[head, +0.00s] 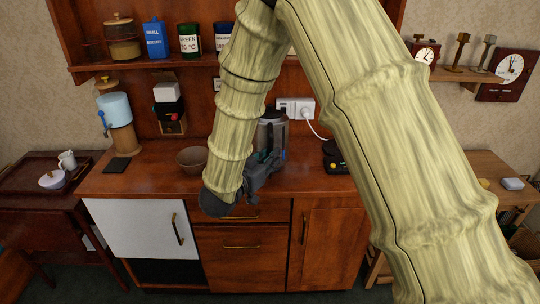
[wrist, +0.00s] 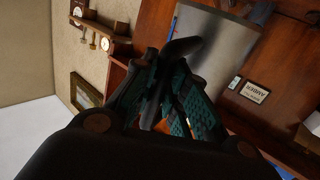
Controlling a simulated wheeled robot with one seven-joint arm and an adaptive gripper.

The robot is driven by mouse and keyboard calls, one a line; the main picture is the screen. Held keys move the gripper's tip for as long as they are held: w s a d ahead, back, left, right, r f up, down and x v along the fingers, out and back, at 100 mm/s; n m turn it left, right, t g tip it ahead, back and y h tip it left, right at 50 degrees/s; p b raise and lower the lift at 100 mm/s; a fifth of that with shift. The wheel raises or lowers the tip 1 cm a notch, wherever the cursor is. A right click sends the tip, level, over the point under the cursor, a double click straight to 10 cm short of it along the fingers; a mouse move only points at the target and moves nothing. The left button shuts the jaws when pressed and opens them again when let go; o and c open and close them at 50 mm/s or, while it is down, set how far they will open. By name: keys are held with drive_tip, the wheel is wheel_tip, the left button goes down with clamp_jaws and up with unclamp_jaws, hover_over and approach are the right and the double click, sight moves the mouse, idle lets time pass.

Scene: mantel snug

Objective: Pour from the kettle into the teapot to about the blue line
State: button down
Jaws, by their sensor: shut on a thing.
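The kettle (head: 272,132) has a grey metal body and a dark top, and shows behind my arm above the wooden counter. Its lower part is hidden, so I cannot tell whether it touches the counter. My gripper (head: 262,172) is on its near side. In the wrist view my gripper's fingers (wrist: 178,105) are closed around the black kettle handle (wrist: 182,48), with the metal kettle body (wrist: 212,45) just beyond. I cannot make out a teapot for certain, nor a blue line; a small white vessel (head: 52,180) sits on the left side table.
A brown bowl (head: 192,159) stands on the counter left of my arm. A black device (head: 334,158) lies to the right, near a plugged-in socket (head: 297,108). A dispenser with a blue tap (head: 115,108) stands at the left. Shelves with tins (head: 189,40) overhang the counter.

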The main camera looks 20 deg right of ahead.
sight(271, 136)
drive_tip(key=shift+s+a+r+n+g+y+p, duration=0.1)
drive_tip(key=shift+r+n+g+y+p, duration=0.1)
drive_tip(key=shift+r+p, duration=0.55)
drive_tip(key=shift+s+d+r+n+g+y+p, duration=0.15)
drive_tip(key=shift+r+p, duration=0.3)
drive_tip(key=shift+p, duration=0.5)
drive_tip(key=shift+s+a+r+n+g+y+p, duration=0.15)
drive_tip(key=shift+r+g+p, duration=0.1)
drive_tip(key=shift+r+p, duration=0.5)
drive_tip(key=r+p, duration=0.1)
drive_tip(key=p, duration=0.1)
drive_tip(key=shift+w+y+p, duration=0.2)
drive_tip(key=shift+y+p, duration=0.1)
drive_tip(key=shift+p, duration=0.1)
drive_tip(key=shift+f, duration=0.15)
drive_tip(key=shift+r+g, duration=0.2)
drive_tip(key=shift+g, duration=0.2)
wheel_tip(271, 136, up, 2)
drive_tip(key=n+p, duration=0.1)
drive_tip(key=p, duration=0.3)
drive_tip(key=shift+w+g+y+p, duration=0.1)
drive_tip(key=shift+g+y+p, duration=0.2)
drive_tip(key=shift+y, duration=0.1)
drive_tip(key=shift+r+p, duration=0.3)
drive_tip(key=shift+p, duration=0.6)
